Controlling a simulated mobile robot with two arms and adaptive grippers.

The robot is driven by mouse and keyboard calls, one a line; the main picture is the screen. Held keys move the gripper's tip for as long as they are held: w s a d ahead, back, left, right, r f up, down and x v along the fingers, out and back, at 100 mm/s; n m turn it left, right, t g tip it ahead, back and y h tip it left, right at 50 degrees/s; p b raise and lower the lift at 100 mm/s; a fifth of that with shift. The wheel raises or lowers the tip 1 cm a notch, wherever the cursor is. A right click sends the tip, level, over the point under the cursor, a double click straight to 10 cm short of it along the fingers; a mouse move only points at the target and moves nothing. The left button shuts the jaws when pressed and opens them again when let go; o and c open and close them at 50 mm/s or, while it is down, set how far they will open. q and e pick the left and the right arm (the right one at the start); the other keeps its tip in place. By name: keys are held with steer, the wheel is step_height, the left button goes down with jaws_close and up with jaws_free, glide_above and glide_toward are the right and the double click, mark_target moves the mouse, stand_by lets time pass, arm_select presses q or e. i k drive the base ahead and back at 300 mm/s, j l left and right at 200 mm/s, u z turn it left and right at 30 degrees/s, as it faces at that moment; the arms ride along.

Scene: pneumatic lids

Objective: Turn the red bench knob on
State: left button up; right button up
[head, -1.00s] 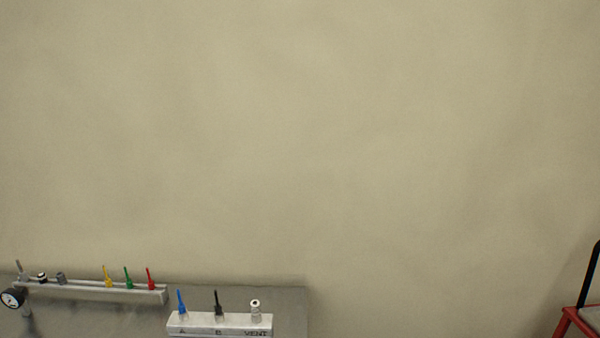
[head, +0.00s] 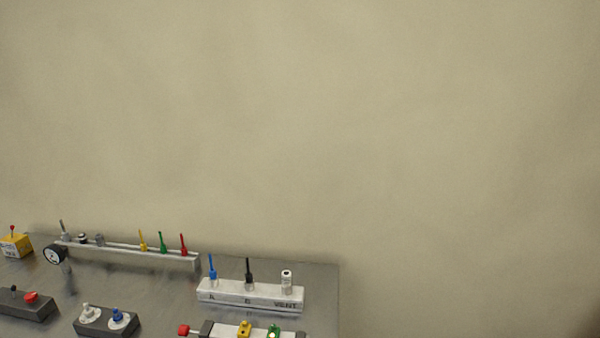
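The grey metal bench (head: 322,285) shows at the lower left of the head view. Several red parts are on it. A red knob (head: 31,298) sits on a dark block (head: 18,308) near the left edge. Another red knob (head: 184,330) is at the left end of a fixture cut off by the bottom edge. A thin red handle (head: 183,243) stands upright on the white rail (head: 140,256). Which one is the bench knob, and its setting, I cannot tell. Neither of my grippers is in view.
A white block marked VENT (head: 250,294) carries blue, black and white fittings. A gauge (head: 54,254), a yellow box (head: 15,245) and a block with white and blue knobs (head: 106,321) are to the left. A bare wall (head: 350,120) fills the rest.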

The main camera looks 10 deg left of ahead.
mark_target(31, 296)
steer(key=u, duration=1.85)
steer(key=i+j, duration=0.65)
steer(key=j, duration=0.25)
